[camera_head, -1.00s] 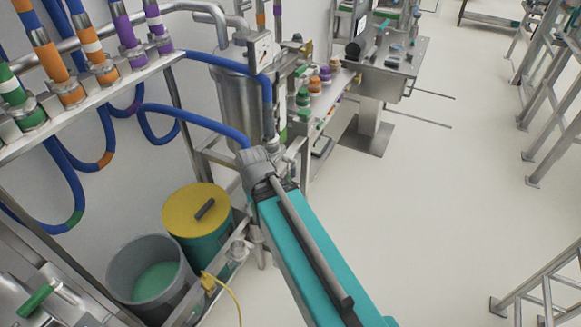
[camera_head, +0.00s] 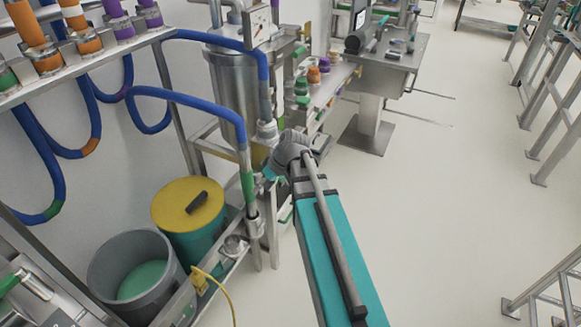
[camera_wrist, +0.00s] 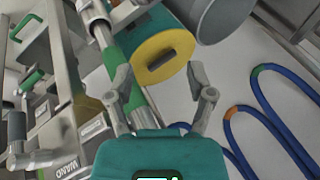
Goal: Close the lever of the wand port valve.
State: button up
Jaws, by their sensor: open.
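My gripper (camera_wrist: 163,92) is open, with two grey fingers spread apart and nothing between them. In the head view its fingers are mostly hidden behind my arm's wrist. The wand (camera_head: 248,188), a steel tube with a green band below a blue hose, stands upright in the rack. In the wrist view the wand (camera_wrist: 114,62) passes close beside the left finger; I cannot tell if they touch. A "WAND" label (camera_wrist: 66,169) is at lower left there. A green lever (camera_wrist: 33,80) sits on steel pipework above it; I cannot tell for certain that it belongs to the wand port valve.
A yellow-lidded teal bin (camera_head: 190,205) and a grey bucket (camera_head: 112,275) stand below the rack. Blue hoses (camera_head: 180,97) hang nearby. A steel vessel (camera_head: 228,95) stands behind. Open floor (camera_head: 450,230) lies to the right.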

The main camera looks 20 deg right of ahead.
jog(key=w+d+f+n+t+y+b, duration=0.2)
jog(key=d+t+b, duration=0.1)
jog(key=d+b, duration=0.4)
jog(key=w+d+f+n+t+y+b, duration=0.2)
jog(key=d+b, duration=0.5)
jog(key=d, duration=0.5)
jog(key=w+d+f+n+t+y+b, duration=0.2)
jog(key=w+d+t+y+b, duration=0.1)
jog(key=d+b, duration=0.4)
jog(key=w+d+t, duration=0.1)
jog(key=d+t, duration=0.1)
jog(key=shift+w+d+f+y, duration=0.15)
jog(key=shift+d+f+y, duration=0.15)
jog(key=shift+d, duration=0.05)
jog(key=shift+w+a, duration=0.1)
jog(key=x, duration=1.3)
jog(key=shift+w+a+r, duration=0.15)
jog(key=shift+w, duration=0.15)
